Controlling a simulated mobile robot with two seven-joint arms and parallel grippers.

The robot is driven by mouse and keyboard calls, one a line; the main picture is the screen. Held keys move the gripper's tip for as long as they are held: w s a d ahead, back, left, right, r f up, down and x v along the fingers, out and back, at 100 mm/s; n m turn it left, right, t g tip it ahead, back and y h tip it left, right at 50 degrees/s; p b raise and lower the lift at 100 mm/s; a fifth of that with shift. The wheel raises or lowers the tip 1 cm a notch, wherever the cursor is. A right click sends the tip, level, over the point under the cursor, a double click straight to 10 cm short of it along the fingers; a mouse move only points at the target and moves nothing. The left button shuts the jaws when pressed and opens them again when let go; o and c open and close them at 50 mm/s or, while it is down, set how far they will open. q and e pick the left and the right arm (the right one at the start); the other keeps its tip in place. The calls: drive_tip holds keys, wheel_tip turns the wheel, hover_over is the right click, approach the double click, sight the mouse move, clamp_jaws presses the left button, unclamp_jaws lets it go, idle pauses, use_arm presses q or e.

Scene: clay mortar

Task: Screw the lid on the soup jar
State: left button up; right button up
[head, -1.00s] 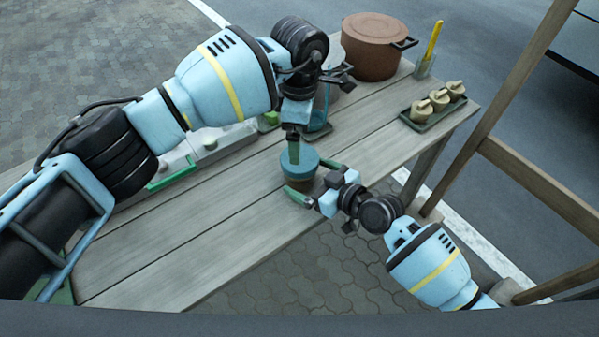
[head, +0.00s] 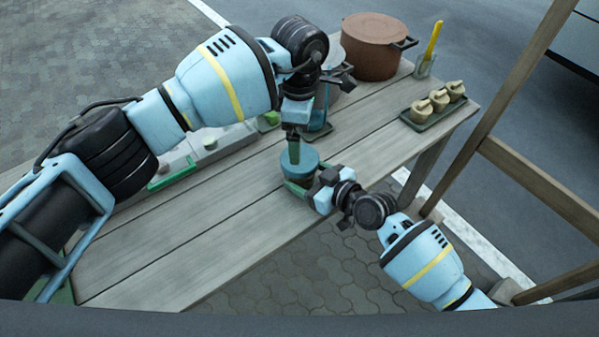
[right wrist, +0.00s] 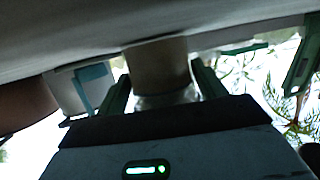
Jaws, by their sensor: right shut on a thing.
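A round teal lid (head: 310,162) sits on top of the soup jar near the table's front edge. The brownish jar (right wrist: 158,66) shows in the right wrist view between the two green fingers of my right gripper (right wrist: 162,86), which is shut on it. In the head view the right gripper (head: 300,186) reaches the jar from the front right, and most of the jar is hidden under the lid. My left gripper (head: 294,152) points straight down at the lid's top from above. Its green fingers overlap, so I cannot tell how far apart they are.
Behind stand a brown pot (head: 372,48), a holder with a yellow-handled tool (head: 430,50) and a dark tray (head: 412,118) with several tan pieces. A grey container (head: 215,143) lies partly behind my left arm. The front left tabletop (head: 190,235) is clear.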

drive_tip(key=c, duration=0.5)
use_arm(q)
drive_tip(key=shift+n, duration=0.4)
use_arm(e)
drive_tip(key=shift+c, duration=0.3)
use_arm(q)
drive_tip(key=n, duration=0.9)
drive_tip(key=shift+n, duration=0.3)
drive_tip(key=n, duration=1.2)
drive_tip(key=shift+f, duration=4.05)
